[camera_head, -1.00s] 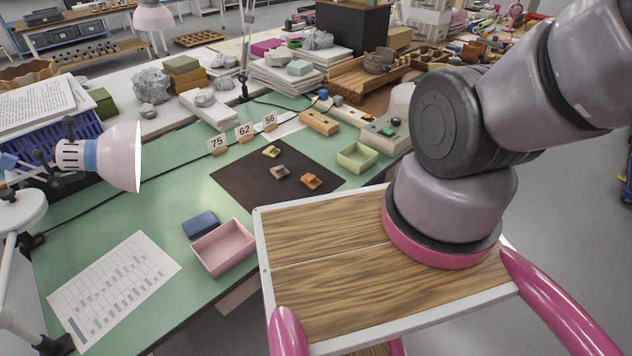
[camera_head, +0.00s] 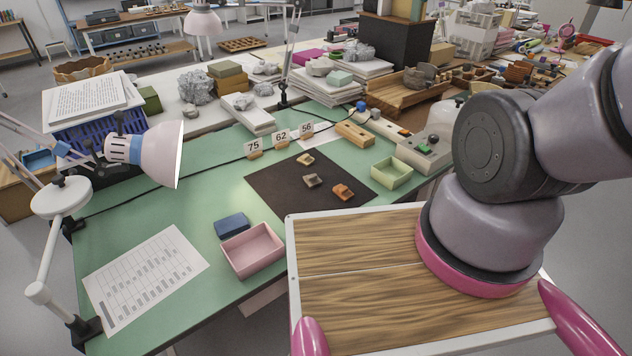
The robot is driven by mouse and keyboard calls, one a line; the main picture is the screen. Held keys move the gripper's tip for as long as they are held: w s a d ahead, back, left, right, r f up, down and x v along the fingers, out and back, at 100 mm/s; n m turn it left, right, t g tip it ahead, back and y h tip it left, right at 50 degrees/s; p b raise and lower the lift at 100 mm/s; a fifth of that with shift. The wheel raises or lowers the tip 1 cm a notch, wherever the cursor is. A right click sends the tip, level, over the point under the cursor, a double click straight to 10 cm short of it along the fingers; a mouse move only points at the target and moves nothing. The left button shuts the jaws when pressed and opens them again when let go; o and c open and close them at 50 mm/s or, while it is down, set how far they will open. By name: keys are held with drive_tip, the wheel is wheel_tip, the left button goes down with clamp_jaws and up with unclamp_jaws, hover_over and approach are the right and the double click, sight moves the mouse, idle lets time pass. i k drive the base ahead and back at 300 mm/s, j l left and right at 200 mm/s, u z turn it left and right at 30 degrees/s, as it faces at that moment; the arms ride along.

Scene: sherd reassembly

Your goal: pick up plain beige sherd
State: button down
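Three small sherds lie apart on the dark mat (camera_head: 270,193) on the green table. The plain beige sherd (camera_head: 305,159) is the farthest back. A grey-brown sherd (camera_head: 313,180) lies in front of it, and an orange sherd (camera_head: 343,192) lies nearest and to the right. The sherds are small here, so surface detail is hard to make out. My arm's lower links show at the right, but my gripper is out of the picture. Nothing covers the sherds.
A pink tray (camera_head: 252,250), a dark blue block (camera_head: 231,226) and a pale green tray (camera_head: 391,172) stand around the mat. Number cards (camera_head: 281,138) stand behind it. A lamp (camera_head: 150,152) leans in from the left. A printed sheet (camera_head: 145,275) lies front left.

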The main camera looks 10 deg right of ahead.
sight(307, 160)
drive_tip(key=k+u, duration=0.35)
drive_tip(key=k+j+u, duration=0.15)
drive_tip(key=k+u, duration=0.25)
drive_tip(key=i+l+u, duration=0.25)
drive_tip(key=l, duration=0.15)
drive_tip(key=l+u, duration=0.3)
drive_tip(key=i+l+u, duration=0.1)
drive_tip(key=l+u, duration=0.15)
drive_tip(key=l, duration=1.25)
